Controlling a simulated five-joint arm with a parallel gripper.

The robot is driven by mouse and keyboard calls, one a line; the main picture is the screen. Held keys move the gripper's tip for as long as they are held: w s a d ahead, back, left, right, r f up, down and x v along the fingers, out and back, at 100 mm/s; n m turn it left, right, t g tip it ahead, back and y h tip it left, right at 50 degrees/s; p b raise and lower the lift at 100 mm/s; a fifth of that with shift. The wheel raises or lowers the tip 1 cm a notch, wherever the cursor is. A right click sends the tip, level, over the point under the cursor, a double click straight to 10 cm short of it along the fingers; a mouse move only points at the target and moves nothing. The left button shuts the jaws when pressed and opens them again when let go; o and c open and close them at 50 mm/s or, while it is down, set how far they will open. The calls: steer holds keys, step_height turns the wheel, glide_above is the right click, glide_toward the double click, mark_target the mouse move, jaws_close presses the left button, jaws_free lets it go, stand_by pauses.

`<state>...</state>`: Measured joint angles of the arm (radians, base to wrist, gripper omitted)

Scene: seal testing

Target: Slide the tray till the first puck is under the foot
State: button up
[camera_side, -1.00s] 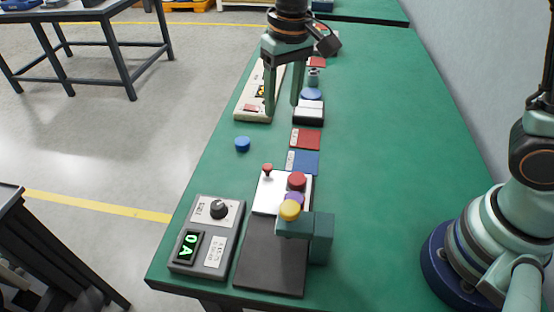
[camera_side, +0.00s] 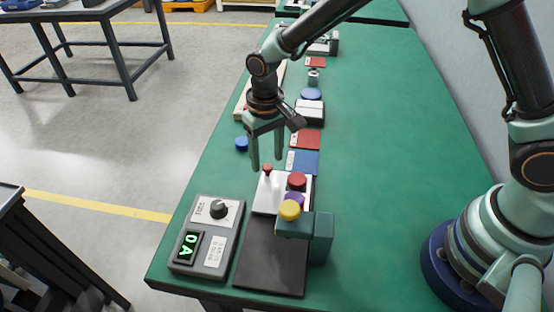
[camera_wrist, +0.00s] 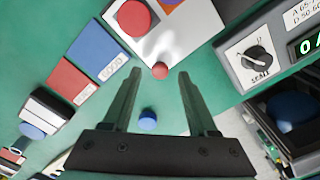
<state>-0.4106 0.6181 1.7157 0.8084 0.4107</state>
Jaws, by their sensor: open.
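The white tray (camera_side: 266,203) lies on the green table with a red-topped knob (camera_side: 267,168) at its far left. A red puck (camera_side: 297,180) and a purple puck (camera_side: 293,198) sit on it. A yellow disc (camera_side: 289,210) shows at the green press stand (camera_side: 320,240); its foot is hidden, and I cannot tell whether the disc is on the tray. My gripper (camera_side: 268,164) is open and empty, pointing down near the knob. In the wrist view the knob (camera_wrist: 160,71) appears between the fingertips (camera_wrist: 158,73); height above it is unclear.
A grey control box (camera_side: 207,235) with a dial and lit display stands at the front left. A dark plate (camera_side: 270,262) lies in front of the tray. A blue pad (camera_side: 304,160), a red pad (camera_side: 307,138) and a loose blue puck (camera_side: 241,143) lie behind. The right side is clear.

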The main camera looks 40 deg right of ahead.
steer(key=shift+f, duration=0.85)
steer(key=shift+c, duration=0.3)
jaws_close()
steer(key=shift+r, duration=0.1)
stand_by(0.5)
